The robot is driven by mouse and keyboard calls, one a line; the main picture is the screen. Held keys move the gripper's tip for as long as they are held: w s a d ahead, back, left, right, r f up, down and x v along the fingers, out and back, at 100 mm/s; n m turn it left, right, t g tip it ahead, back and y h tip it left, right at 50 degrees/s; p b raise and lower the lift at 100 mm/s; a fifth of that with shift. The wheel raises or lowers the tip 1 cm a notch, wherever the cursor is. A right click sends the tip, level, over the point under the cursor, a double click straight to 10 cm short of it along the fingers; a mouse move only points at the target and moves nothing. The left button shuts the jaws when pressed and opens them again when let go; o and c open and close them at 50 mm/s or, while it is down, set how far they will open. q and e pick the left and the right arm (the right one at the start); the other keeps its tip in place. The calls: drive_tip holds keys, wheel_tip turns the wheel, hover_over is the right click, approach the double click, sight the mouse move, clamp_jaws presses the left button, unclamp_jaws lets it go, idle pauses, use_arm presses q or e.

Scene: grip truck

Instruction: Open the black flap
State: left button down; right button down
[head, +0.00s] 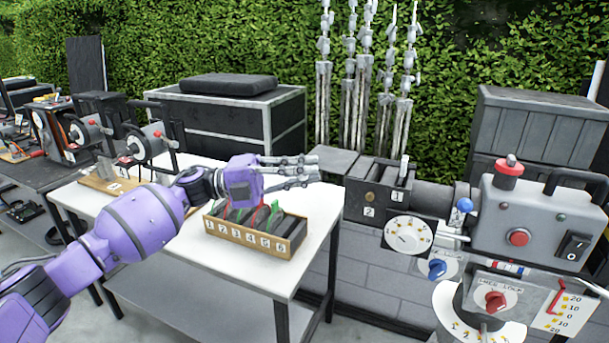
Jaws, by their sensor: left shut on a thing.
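The black flap (336,162) is a dark flat plate at the front of the camera's matte box (375,192), right of centre. It sticks out to the left of the box. My left gripper (312,169) reaches in from the left above the white table, its fingers pointing right. Its fingertips are closed at the left edge of the flap. The exact contact is small and hard to make out. My right gripper is not in view.
The camera body (520,222) carries a red knob, dials and switches. Under my left gripper, a numbered wooden box (250,238) stands on the white table (275,285). Metal stands (365,95) rise behind. A dark case (225,125) stands at the back.

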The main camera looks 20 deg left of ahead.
use_arm(q)
drive_tip(key=shift+r+y, duration=0.3)
drive_tip(key=shift+r, duration=0.1)
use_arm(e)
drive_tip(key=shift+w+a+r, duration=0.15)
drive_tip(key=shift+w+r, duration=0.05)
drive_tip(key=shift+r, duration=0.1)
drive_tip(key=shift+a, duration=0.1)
use_arm(q)
drive_tip(key=c, duration=1.9)
unclamp_jaws()
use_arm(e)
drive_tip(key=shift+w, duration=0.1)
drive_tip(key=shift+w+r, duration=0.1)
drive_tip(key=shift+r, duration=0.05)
use_arm(q)
drive_tip(key=r+v, duration=0.1)
drive_tip(key=v, duration=1.1)
drive_tip(key=shift+f, duration=0.35)
drive_tip(key=shift+w+a, duration=0.1)
drive_tip(key=shift+w, duration=0.05)
